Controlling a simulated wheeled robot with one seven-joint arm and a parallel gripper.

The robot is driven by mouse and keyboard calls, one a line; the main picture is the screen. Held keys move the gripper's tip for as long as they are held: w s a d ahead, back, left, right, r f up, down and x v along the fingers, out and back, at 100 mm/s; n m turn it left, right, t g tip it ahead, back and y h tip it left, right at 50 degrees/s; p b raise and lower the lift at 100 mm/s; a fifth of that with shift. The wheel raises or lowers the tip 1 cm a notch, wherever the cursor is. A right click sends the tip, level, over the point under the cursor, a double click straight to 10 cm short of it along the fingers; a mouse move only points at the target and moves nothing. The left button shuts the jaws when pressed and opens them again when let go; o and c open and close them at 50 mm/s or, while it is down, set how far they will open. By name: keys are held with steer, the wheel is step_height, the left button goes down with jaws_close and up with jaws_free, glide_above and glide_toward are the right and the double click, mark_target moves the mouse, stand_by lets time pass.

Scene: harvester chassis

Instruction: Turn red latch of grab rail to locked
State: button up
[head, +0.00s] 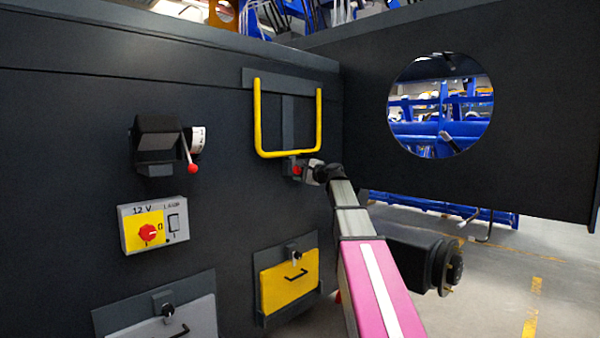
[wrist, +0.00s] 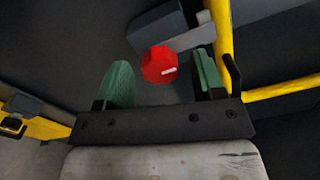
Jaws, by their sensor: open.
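The red latch (head: 297,170) sits on a grey block just under the bottom bar of the yellow grab rail (head: 258,118), on the dark panel. In the wrist view the red latch (wrist: 159,65) is a round knob with a small white mark pointing right. My gripper (wrist: 162,84) is open, with one green finger on each side of the knob in the picture and a gap to both. I cannot tell how deep the fingers reach around it. In the head view my gripper (head: 312,172) is beside the latch on its right.
A yellow rail tube (wrist: 280,88) passes close to my right finger in the wrist view. On the panel to the left are a lever with a red ball (head: 192,169) and a 12 V switch box (head: 153,223). A yellow hatch (head: 289,283) lies below. A dark wall with a round hole stands at right.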

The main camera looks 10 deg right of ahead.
steer(key=v, duration=1)
steer(key=shift+s, duration=0.2)
steer(key=shift+d, duration=0.1)
steer(key=s+a+f+n+g+h, duration=0.1)
steer(key=s+a+f+n+g, duration=0.15)
steer(key=f, duration=0.95)
steer(key=s+a+f+n+g+h, duration=0.2)
steer(key=s+f+g, duration=0.1)
steer(key=f, duration=0.8)
steer(key=s+a+f+n+g+h, duration=0.1)
steer(key=s+a+f+n+g, duration=0.15)
steer(key=f, duration=0.95)
steer(key=s+f+n+g+h, duration=0.6)
steer(key=s+f+n, duration=0.1)
steer(key=s+f, duration=1.3)
step_height(320, 180, down, 3)
steer(key=shift+s+d+f+g+h, duration=0.1)
steer(key=shift+s+d+g+h, duration=0.05)
steer(key=shift+d+g+h, duration=0.15)
